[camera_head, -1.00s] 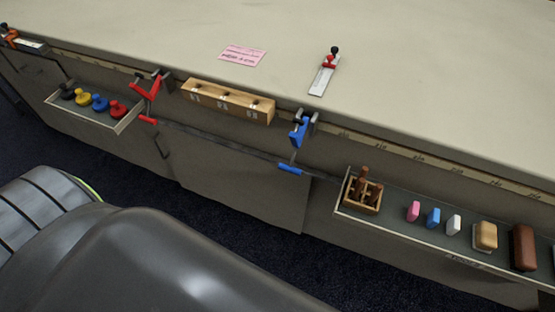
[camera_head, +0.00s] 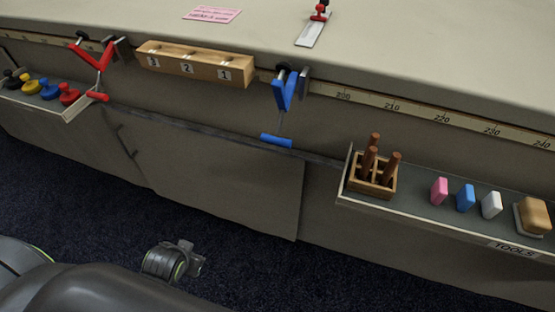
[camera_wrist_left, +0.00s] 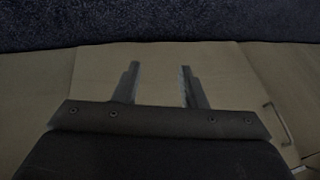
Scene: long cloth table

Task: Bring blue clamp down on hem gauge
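The blue clamp (camera_head: 284,92) is fixed at the table's front edge, with a black knob on top, a grey bracket beside it and a rod with a blue handle (camera_head: 277,140) hanging below. A silver metal strip with a red slider and black knob, which looks like the hem gauge (camera_head: 312,31), lies on the cloth behind the clamp, apart from it. My left gripper (camera_wrist_left: 159,82) is open and empty in the left wrist view, in front of a plain cabinet panel. A part of my arm shows low in the head view. My right gripper is not in view.
A red clamp (camera_head: 96,66), a numbered wooden block (camera_head: 195,64) and a measuring tape (camera_head: 390,106) line the table edge. A left tray (camera_head: 40,103) holds coloured knobs. A right tools tray (camera_head: 420,221) holds a wooden peg box (camera_head: 372,183) and several small blocks. A pink card (camera_head: 212,15) lies on the cloth.

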